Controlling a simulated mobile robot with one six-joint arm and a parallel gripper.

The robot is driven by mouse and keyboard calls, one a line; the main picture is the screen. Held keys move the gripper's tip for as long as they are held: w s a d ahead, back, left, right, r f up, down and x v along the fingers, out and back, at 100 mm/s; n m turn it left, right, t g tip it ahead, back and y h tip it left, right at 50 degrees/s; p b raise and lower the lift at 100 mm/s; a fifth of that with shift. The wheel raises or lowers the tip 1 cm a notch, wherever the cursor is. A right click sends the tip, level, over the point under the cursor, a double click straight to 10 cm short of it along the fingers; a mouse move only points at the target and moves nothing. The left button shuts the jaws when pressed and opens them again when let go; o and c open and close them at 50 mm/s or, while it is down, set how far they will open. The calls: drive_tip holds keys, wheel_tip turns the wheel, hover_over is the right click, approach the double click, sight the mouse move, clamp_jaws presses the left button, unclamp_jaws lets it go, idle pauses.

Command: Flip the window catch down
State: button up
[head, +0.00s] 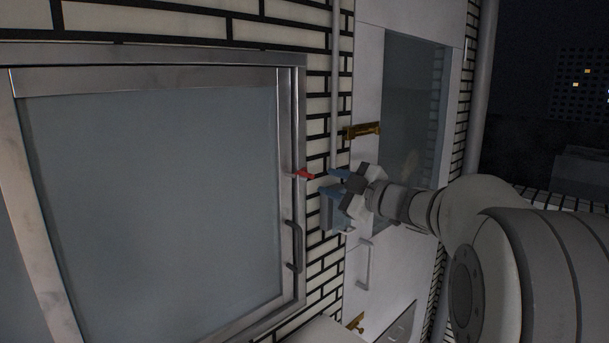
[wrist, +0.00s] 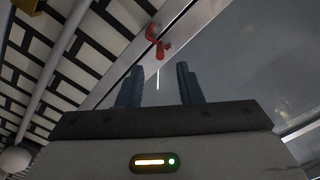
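The red window catch (head: 305,174) is on the right side of the metal window frame (head: 292,120), above the window's handle (head: 292,245). In the head view it sticks out to the right, nearly level. In the wrist view the catch (wrist: 157,40) shows beyond the fingertips, apart from them. My gripper (head: 329,182) has blue fingers and is just right of the catch and slightly below it, pointing towards the window. In the wrist view my gripper (wrist: 160,68) has its two fingers apart with nothing between them.
A white brick wall (head: 317,85) with a thin vertical pipe (head: 335,70) lies between the window and a white door (head: 368,70). The door has a brass hinge-like fitting (head: 362,130) and a pale handle (head: 364,265). The space before the window pane is clear.

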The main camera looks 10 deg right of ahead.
sight(310, 176)
drive_tip(key=p+x, duration=0.2)
drive_tip(key=x, duration=0.5)
drive_tip(key=shift+w+a, duration=0.15)
drive_tip(key=shift+w, duration=0.05)
clamp_jaws()
